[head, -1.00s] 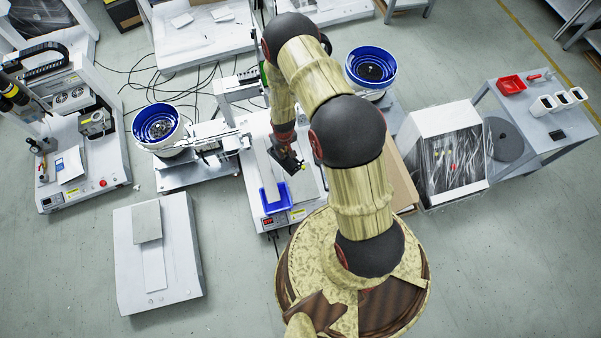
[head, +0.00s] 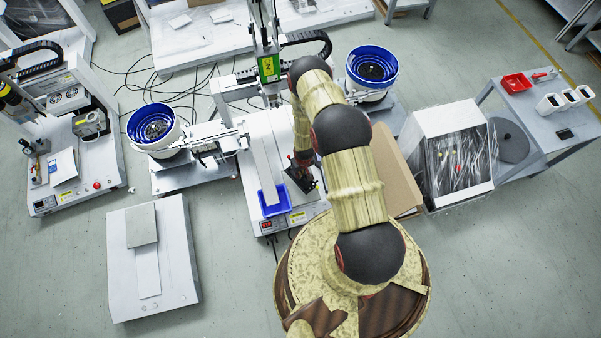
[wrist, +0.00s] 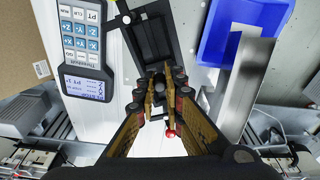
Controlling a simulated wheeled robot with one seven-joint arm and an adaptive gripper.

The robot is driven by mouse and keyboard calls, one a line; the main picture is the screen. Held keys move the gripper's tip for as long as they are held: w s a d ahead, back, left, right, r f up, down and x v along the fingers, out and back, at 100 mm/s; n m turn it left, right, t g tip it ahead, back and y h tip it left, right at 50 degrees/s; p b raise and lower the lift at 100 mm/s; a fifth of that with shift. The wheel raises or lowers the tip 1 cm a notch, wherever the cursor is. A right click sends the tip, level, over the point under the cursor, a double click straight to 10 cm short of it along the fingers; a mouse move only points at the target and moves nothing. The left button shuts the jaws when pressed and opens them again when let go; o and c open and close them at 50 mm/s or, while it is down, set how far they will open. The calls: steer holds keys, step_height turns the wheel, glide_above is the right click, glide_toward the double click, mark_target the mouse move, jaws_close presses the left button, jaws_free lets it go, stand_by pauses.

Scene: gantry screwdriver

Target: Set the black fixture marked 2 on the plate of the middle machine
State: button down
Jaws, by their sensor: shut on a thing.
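The black fixture (head: 299,181) is over the right part of the middle machine (head: 250,215), right of its blue bin. I cannot make out its number. My gripper (head: 303,160) is shut on it, partly hidden by my arm. In the wrist view, my gripper's fingers (wrist: 166,88) close on the near end of the black fixture (wrist: 156,36), which extends towards the top of the picture. The machine's pale plate area (wrist: 160,142) shows below the fingers. I cannot tell whether the fixture touches the plate.
The blue bin (head: 273,203) stands at the machine's front; a metal rail (wrist: 247,85) runs beside it. A handheld pendant (wrist: 86,45) lies left of the fixture in the wrist view. The green-labelled gantry head (head: 268,68) stands behind. A cardboard panel (head: 395,175) is at right.

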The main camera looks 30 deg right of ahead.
mark_target(302, 180)
steer(key=shift+f+b, duration=1.8)
steer(key=shift+f, duration=1.25)
steer(key=shift+f, duration=0.6)
steer(key=c, duration=1.8)
jaws_free()
steer(key=shift+s, duration=0.1)
steer(key=r, duration=0.4)
steer(key=s+r, duration=0.1)
steer(key=r, duration=0.7)
steer(key=shift+s+a, duration=0.1)
steer(key=shift+s, duration=0.05)
steer(key=shift+s, duration=0.1)
